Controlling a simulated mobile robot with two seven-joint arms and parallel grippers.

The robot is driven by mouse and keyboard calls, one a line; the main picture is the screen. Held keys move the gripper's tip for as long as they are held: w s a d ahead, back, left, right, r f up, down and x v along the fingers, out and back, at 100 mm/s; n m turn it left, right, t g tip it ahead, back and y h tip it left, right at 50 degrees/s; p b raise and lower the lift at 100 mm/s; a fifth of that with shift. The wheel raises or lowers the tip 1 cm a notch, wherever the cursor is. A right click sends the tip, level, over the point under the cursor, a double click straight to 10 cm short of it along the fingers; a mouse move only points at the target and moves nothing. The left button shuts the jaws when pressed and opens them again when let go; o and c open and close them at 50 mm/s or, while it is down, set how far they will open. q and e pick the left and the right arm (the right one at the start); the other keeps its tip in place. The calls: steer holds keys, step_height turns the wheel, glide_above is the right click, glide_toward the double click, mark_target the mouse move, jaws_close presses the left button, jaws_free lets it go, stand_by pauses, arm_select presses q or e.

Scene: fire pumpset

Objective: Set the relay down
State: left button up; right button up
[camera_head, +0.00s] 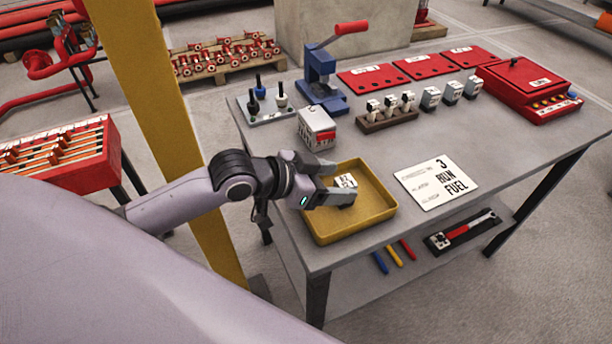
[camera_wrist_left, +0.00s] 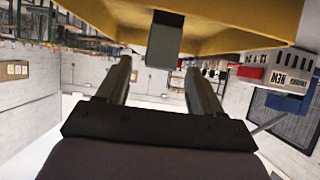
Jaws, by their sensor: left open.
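A relay (camera_head: 347,181), a small block with a white labelled top, is in the yellow tray (camera_head: 384,206) near the table's front left edge. My left gripper (camera_head: 336,184) reaches over the tray from the left with its fingers apart, close to the relay. In the left wrist view the relay shows as a dark grey block (camera_wrist_left: 165,42) against the yellow tray (camera_wrist_left: 225,38). It sits ahead of and between the parted fingertips (camera_wrist_left: 160,66), with a gap visible on both sides. The relay's lower part is partly hidden by a finger. My right gripper is not in view.
A white card (camera_head: 436,183) lies right of the tray. A white-and-red box (camera_head: 317,128), a blue press (camera_head: 321,85), a rack of small relays (camera_head: 388,118) and a red case (camera_head: 525,88) stand behind. A yellow post (camera_head: 160,110) rises beside my left arm.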

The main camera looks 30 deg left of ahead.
arm_select(q)
steer(key=v, duration=1.1)
steer(key=shift+d, duration=0.1)
steer(key=s+a+f+n+g+y, duration=0.1)
steer(key=s+f+n+g+y, duration=0.55)
steer(key=s+f, duration=0.9)
steer(key=w+d+f+m+t+h+p, duration=0.1)
steer(key=w+d+f+t+p, duration=0.1)
steer(key=w+f+t, duration=0.4)
steer(key=shift+d+f+t+p, duration=0.25)
steer(key=shift+d+t+p, duration=0.1)
steer(key=shift+t, duration=0.4)
steer(key=shift+w, duration=0.15)
